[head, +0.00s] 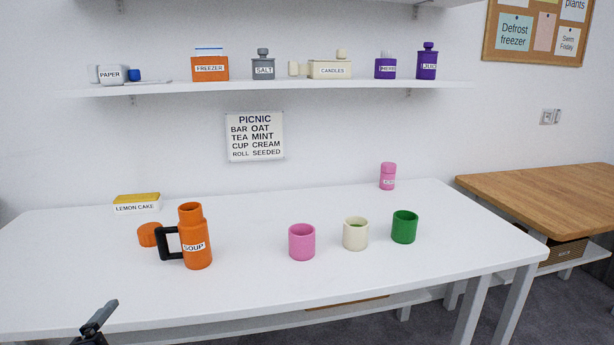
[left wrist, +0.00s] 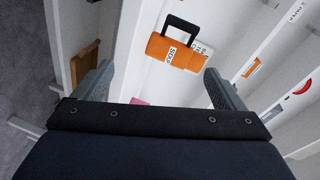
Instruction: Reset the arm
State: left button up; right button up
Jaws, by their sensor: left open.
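My left gripper (head: 98,322) shows at the lower left of the head view, in front of the white table's near edge. In the left wrist view its two fingers (left wrist: 158,72) are spread apart with nothing between them. The orange soup flask (head: 197,240) with a black handle stands upright and open on the table, beyond the gripper and apart from it. It also shows in the left wrist view (left wrist: 162,47). My right gripper is in neither view.
On the white table (head: 300,285) are an orange lid (head: 150,234), a lemon cake box (head: 137,204), a pink cup (head: 302,242), a cream cup (head: 355,234), a green cup (head: 404,227) and a pink bottle (head: 388,176). The table's front left is clear.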

pick_arm(q)
jog(key=s+d+f+n+g+h, duration=0.3)
jog(key=s+d+n+g, duration=0.25)
jog(key=s+n, duration=0.3)
jog(key=s+d+f+n+g+h, duration=0.3)
jog(key=s+d+n+g, duration=0.2)
jog(key=s+d+n, duration=0.3)
notch_tip(320, 180, up, 22)
jog(key=a+m+p, duration=0.1)
jog(key=p, duration=2)
jog(key=shift+s+f+p, duration=0.2)
jog(key=shift+s+p, duration=0.15)
jog(key=shift+s, duration=0.1)
